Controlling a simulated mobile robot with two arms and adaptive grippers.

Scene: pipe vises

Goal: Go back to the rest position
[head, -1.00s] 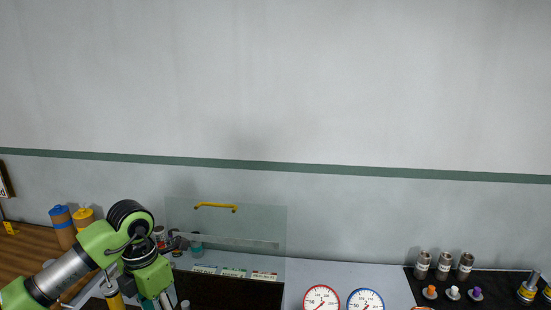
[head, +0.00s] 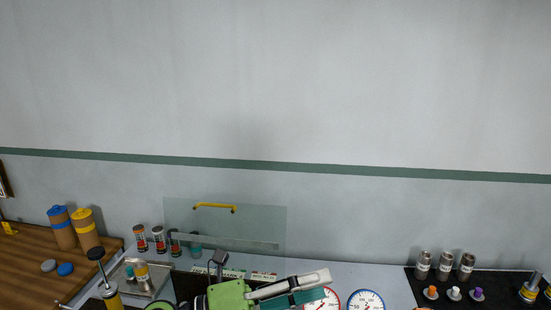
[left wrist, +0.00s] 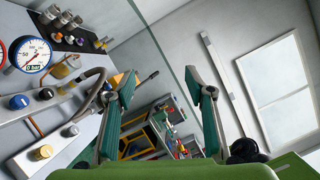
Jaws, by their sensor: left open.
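My left gripper (head: 322,283) is low in the head view, in front of the glass panel and partly over the red gauge. Its green body is cut off by the bottom edge. In the left wrist view my left gripper (left wrist: 160,85) shows two teal fingers spread apart, with nothing between them. My right gripper is not in view.
A clear panel (head: 240,220) with a yellow handle stands at the bench's back. The red gauge (head: 331,297) and blue gauge (head: 365,301) are at the front. Metal fittings (head: 444,265) stand on a black mat, right.

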